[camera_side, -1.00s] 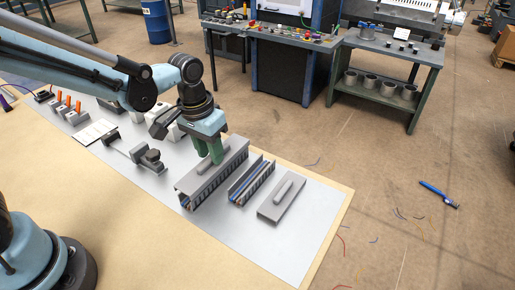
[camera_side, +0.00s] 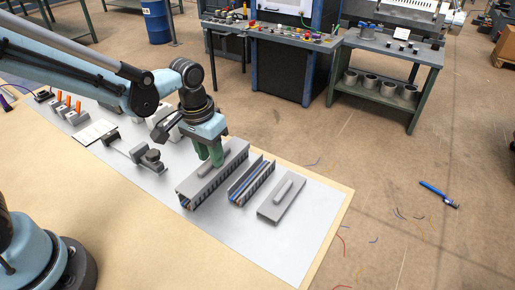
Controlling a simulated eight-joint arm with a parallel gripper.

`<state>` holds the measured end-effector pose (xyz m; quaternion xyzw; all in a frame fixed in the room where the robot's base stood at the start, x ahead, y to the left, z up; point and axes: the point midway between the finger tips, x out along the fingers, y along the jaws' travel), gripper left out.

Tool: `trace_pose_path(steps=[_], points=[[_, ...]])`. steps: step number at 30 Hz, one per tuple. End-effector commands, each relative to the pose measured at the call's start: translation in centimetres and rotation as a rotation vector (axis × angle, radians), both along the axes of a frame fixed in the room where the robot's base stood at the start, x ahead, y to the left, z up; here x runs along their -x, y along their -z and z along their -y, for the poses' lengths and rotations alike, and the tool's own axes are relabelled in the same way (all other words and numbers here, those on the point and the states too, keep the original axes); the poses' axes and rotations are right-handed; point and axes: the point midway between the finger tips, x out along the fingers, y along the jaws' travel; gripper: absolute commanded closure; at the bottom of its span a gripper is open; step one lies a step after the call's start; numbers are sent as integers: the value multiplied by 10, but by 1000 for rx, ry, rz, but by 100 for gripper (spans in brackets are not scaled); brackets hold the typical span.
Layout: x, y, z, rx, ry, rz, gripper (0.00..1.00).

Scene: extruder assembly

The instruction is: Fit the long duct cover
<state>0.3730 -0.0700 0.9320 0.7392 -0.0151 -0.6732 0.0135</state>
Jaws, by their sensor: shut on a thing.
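The long duct cover (camera_side: 225,166) is a grey strip with a raised grip bar along its top. It lies on or just above the long slotted duct (camera_side: 196,203), lined up along it; I cannot tell whether it is fully seated. My gripper (camera_side: 214,160), with green fingers, points down and is shut on the cover's grip bar near its far end. Beside it to the right is a shorter open duct (camera_side: 251,181) with blue wires inside. A shorter grey cover (camera_side: 282,199) with its own grip bar lies flat on the plate further right.
Left of the long duct, a dark grey bracket-like part (camera_side: 148,158) and a white sheet (camera_side: 95,132) lie on the grey plate (camera_side: 275,243). Several orange-topped parts (camera_side: 74,108) stand at the far left. The plate's front right is clear.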

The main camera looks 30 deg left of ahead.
Motion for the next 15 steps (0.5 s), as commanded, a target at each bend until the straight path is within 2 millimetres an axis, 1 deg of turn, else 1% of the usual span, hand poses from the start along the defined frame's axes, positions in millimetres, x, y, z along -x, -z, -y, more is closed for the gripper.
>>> trace_pose_path(steps=[15], points=[[0, 9, 0, 0, 0, 0, 100]])
